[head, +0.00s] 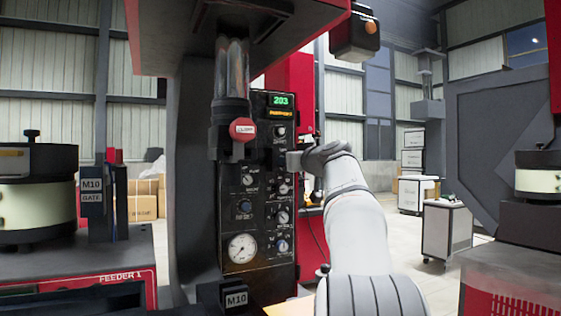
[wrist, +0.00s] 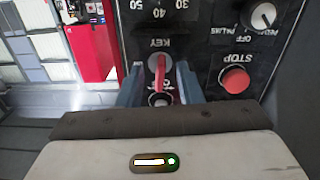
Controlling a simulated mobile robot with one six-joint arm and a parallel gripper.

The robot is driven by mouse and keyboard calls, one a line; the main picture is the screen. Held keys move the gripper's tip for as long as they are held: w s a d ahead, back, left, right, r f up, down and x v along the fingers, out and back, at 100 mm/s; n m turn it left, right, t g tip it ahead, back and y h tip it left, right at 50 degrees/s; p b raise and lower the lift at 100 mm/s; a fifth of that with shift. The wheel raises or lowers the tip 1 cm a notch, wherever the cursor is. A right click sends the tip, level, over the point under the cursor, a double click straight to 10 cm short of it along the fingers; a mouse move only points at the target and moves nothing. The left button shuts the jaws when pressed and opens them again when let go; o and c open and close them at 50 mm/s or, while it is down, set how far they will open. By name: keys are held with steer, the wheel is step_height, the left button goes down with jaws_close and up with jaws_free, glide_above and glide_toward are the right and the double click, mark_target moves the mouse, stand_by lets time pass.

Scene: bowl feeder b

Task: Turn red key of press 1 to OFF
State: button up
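The red key (wrist: 161,70) sits in a round silver lock on the dark press panel, under an upside-down KEY label in the wrist view. It stands lengthwise in the picture, and its lower part overlaps a partly hidden label and a small round fitting. My gripper (wrist: 162,88) is open, with one blue-grey finger on each side of the key and a gap to both sides. In the head view my gripper (head: 296,160) is at the right edge of the press control panel (head: 258,185). The key is hidden there.
A red clamp knob (head: 243,129) and a pressure gauge (head: 242,248) are on the press. Feeder 1 (head: 110,262) stands at left.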

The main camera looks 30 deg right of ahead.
steer(key=s+b, duration=0.4)
steer(key=s, duration=0.3)
steer(key=shift+a, duration=0.2)
steer(key=shift+r, duration=0.1)
stand_by(0.3)
